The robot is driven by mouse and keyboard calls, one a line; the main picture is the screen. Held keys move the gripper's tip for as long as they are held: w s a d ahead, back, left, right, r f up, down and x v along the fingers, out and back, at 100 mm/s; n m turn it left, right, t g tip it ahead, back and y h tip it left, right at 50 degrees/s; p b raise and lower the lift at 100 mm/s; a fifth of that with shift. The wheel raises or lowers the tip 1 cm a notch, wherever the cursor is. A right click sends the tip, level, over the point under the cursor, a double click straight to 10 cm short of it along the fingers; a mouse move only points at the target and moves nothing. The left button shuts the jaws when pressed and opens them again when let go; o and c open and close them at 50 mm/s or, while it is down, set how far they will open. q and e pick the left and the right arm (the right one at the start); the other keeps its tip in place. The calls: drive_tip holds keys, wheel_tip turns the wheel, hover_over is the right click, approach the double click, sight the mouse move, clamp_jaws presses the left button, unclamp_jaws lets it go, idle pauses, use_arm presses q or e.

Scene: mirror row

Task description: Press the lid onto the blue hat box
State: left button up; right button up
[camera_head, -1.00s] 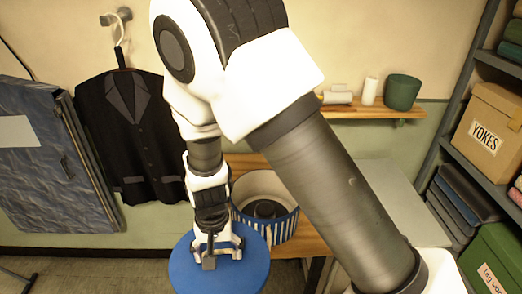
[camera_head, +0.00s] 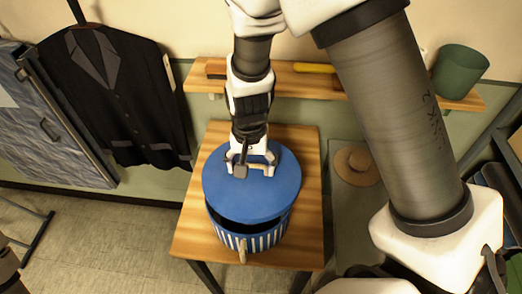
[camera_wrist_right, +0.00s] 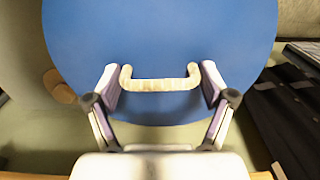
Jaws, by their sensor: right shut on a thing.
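The blue hat box (camera_head: 262,240), with blue and white stripes, stands on a wooden table. Its round blue lid (camera_head: 250,200) is over it, and a dark gap shows between lid and box at the front. The lid looks tilted or set back; the far rim contact is hidden. My right gripper (camera_head: 251,170) is shut on the lid's pale handle from above. In the right wrist view the handle (camera_wrist_right: 160,84) lies between the two fingers, with the blue lid (camera_wrist_right: 160,40) filling much of the picture. My left gripper is not in view.
The wooden table (camera_head: 190,235) has some bare top around the box. Behind it, a wall shelf (camera_head: 290,82) holds a green pot (camera_head: 459,72). A dark jacket (camera_head: 115,90) hangs at left. A tan hat (camera_head: 357,166) lies on a grey surface at right.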

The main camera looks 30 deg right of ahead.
sight(247, 184)
drive_tip(key=shift+s+a+f+b, duration=0.2)
drive_tip(key=shift+a+f+b, duration=0.15)
drive_tip(key=shift+a, duration=0.2)
drive_tip(key=shift+s+a+f+b, duration=0.15)
drive_tip(key=shift+a+f+b, duration=0.05)
drive_tip(key=shift+a+b, duration=0.25)
drive_tip(key=f+b, duration=0.1)
drive_tip(key=d+f+b, duration=0.1)
drive_tip(key=f, duration=0.1)
drive_tip(key=f+b, duration=0.1)
drive_tip(key=shift+w+d+f, duration=0.15)
drive_tip(key=shift+w, duration=0.2)
drive_tip(key=shift+f, duration=0.2)
drive_tip(key=shift+s+a+b, duration=0.15)
drive_tip(key=shift+a+b, duration=0.15)
drive_tip(key=shift+a, duration=0.15)
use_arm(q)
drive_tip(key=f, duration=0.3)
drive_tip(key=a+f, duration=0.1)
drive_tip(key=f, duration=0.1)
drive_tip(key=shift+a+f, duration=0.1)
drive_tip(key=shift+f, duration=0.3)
use_arm(e)
drive_tip(key=shift+d, duration=0.1)
drive_tip(key=shift+d, duration=0.15)
drive_tip(key=shift+a, duration=0.25)
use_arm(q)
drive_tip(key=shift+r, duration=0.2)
use_arm(e)
drive_tip(key=shift+d+f, duration=0.1)
